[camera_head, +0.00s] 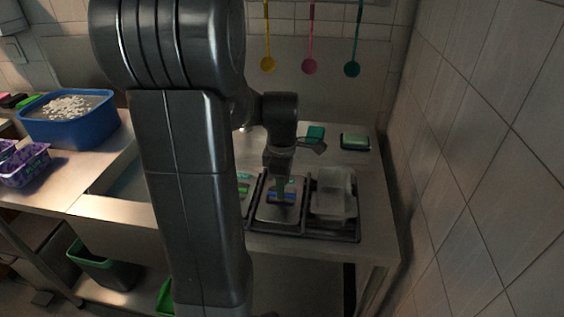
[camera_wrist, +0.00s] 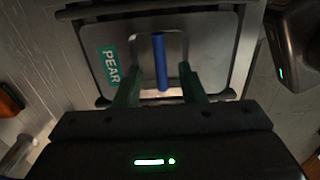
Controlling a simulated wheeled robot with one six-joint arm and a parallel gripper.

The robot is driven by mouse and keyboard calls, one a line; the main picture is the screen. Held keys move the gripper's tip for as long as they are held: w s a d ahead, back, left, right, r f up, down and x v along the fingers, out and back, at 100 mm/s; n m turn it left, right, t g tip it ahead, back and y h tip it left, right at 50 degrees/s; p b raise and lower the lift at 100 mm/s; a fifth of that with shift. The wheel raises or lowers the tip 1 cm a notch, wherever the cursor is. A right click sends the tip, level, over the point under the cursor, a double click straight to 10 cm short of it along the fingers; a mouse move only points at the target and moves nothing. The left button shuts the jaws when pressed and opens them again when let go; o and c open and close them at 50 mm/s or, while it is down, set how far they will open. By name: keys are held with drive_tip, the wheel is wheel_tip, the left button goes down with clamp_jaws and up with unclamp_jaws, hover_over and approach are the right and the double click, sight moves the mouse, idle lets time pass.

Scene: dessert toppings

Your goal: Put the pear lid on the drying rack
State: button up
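The pear lid (camera_wrist: 215,50) is a grey rounded plate with a teal "PEAR" label and a blue bar handle (camera_wrist: 160,60). In the head view the lid (camera_head: 270,213) lies in the middle section of a black rack (camera_head: 305,235) on the counter at right. My gripper (camera_head: 282,190) is over the lid, pointing down. In the wrist view its two green fingers (camera_wrist: 160,85) stand on either side of the blue handle with gaps, so it is open and holds nothing. My arm hides part of the rack's left side in the head view.
A clear container (camera_head: 333,195) sits in the rack's right section, close to my gripper. A sponge on a tray (camera_head: 355,141) and a teal item (camera_head: 316,133) lie behind. A blue tub (camera_head: 70,125) stands far left. A tiled wall (camera_head: 450,150) bounds the right.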

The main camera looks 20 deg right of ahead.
wheel_tip(320, 180, up, 12)
drive_tip(key=shift+p, duration=0.3)
wheel_tip(320, 180, down, 13)
drive_tip(key=shift+b, duration=0.4)
drive_tip(key=shift+r+p, duration=0.65)
drive_tip(key=shift+p, duration=0.15)
drive_tip(key=shift+r+p, duration=0.4)
drive_tip(key=shift+r, duration=0.4)
